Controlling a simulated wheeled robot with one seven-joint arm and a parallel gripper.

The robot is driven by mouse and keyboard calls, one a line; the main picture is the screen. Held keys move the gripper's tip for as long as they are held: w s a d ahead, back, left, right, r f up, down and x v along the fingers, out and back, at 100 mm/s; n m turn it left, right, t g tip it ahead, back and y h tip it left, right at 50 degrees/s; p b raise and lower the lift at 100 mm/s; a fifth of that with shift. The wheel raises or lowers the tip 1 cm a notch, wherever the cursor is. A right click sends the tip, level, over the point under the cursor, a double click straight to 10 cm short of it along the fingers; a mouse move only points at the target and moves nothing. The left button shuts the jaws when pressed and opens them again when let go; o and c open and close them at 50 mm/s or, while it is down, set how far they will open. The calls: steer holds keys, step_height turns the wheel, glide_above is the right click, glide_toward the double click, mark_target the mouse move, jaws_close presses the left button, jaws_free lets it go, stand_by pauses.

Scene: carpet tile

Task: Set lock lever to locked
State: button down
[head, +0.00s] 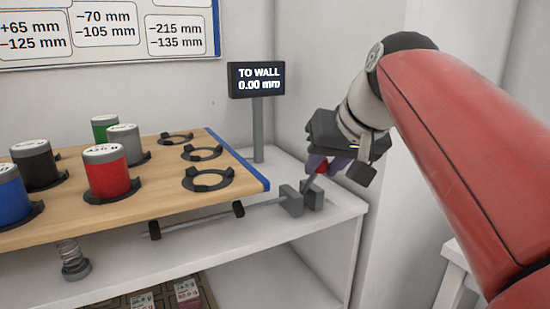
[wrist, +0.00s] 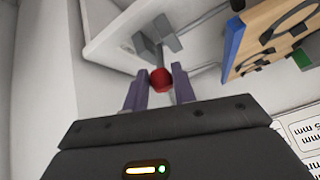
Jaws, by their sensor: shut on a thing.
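The lock lever (head: 311,181) is a short grey bar with a red knob (head: 322,167). It rises tilted to the right from a grey bracket (head: 298,200) at the right end of the shelf. My gripper (head: 318,164) reaches down from the upper right and is shut on the red knob. In the wrist view the red knob (wrist: 161,80) sits between the purple fingers (wrist: 159,88), with the grey lever (wrist: 158,52) running away to the bracket (wrist: 148,50). The fingers partly hide the knob in the head view.
A wooden board (head: 140,210) with several coloured cylinders and empty ring holders stands left of the lever, on a spring. A rod (head: 225,216) runs under it to the bracket. A display (head: 257,80) reads "TO WALL 0.00 mm". A wall is close on the right.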

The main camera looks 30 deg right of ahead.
steer(key=shift+s+d+f, duration=0.1)
steer(key=shift+s+f, duration=0.2)
steer(key=shift+f, duration=0.3)
steer(key=c, duration=1.2)
jaws_free()
steer(key=shift+d, duration=0.1)
steer(key=shift+o, duration=0.2)
steer(key=shift+r, duration=0.1)
steer(key=shift+r, duration=0.1)
steer(key=p+v, duration=0.1)
steer(key=v, duration=0.6)
steer(key=shift+s+r+p, duration=0.25)
steer(key=shift+s+p, duration=0.05)
steer(key=shift+p, duration=0.05)
